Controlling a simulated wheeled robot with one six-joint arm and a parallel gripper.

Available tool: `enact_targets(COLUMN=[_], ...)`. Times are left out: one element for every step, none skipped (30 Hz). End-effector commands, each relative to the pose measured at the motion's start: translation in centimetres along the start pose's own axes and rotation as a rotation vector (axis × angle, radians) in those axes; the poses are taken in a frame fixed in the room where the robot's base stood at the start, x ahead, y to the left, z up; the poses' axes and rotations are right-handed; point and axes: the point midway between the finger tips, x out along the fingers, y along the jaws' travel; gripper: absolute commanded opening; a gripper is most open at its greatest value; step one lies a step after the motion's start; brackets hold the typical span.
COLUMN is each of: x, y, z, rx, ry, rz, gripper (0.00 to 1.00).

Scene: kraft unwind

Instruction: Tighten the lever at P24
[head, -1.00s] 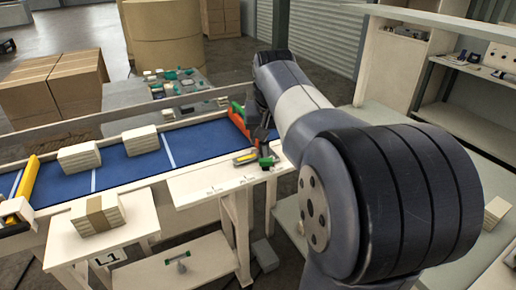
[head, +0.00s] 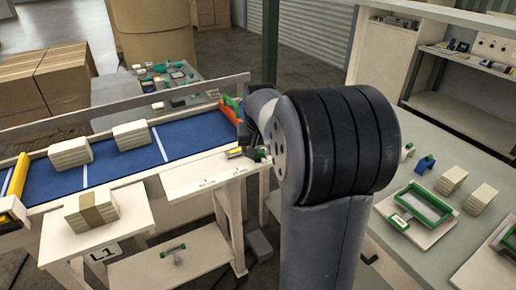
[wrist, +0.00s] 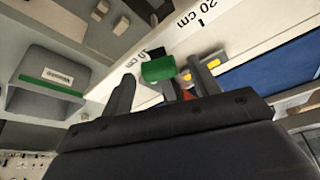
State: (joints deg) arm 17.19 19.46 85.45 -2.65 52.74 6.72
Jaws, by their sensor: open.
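In the wrist view, my gripper (wrist: 163,72) is open, with one dark finger on each side of a green block-like handle (wrist: 158,69). I cannot tell whether a finger touches it. The handle sits by a white edge marked "10 cm" and "20 cm"; I take it for the lever, but no P24 mark is readable. A red part shows just behind it, between the fingers.
An orange-and-green piece (head: 231,108) stands at the conveyor's right end, with a yellow item (head: 234,152) near it. Pale stacks (head: 70,153) lie on the belt. A side table (head: 93,226) holds a banded stack. Yellow pieces (wrist: 209,61) lie beside the right finger.

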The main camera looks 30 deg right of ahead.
Motion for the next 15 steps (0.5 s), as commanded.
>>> enact_targets(x=[-0.01, -0.02, -0.02, -0.03, -0.03, -0.04, -0.04, -0.04, -0.05, -0.05, -0.05, -0.05, -0.05, -0.05, -0.06], y=[0.00, 0.00, 0.00, 0.00, 0.00, 0.00, 0.00, 0.00, 0.00, 0.00, 0.00, 0.00, 0.00, 0.00, -0.01], z=[0.00, 0.00, 0.00, 0.00, -0.01, -0.01, -0.01, -0.01, -0.01, -0.01, -0.01, -0.01, -0.01, -0.01, -0.01], rx=[0.000, 0.000, 0.000, 0.000, 0.000, 0.000, 0.000, 0.000, 0.000, 0.000, 0.000, 0.000, 0.000, 0.000, 0.000], ry=[0.000, 0.000, 0.000, 0.000, 0.000, 0.000, 0.000, 0.000, 0.000, 0.000, 0.000, 0.001, 0.001, 0.001, 0.001], rz=[0.000, 0.000, 0.000, 0.000, 0.000, 0.000, 0.000, 0.000, 0.000, 0.000, 0.000, 0.000, 0.000, 0.000, 0.000], gripper=[0.58, 0.58, 0.55, 0.52, 0.50, 0.47, 0.44, 0.42, 0.39, 0.36, 0.34, 0.30, 0.28, 0.25, 0.22])
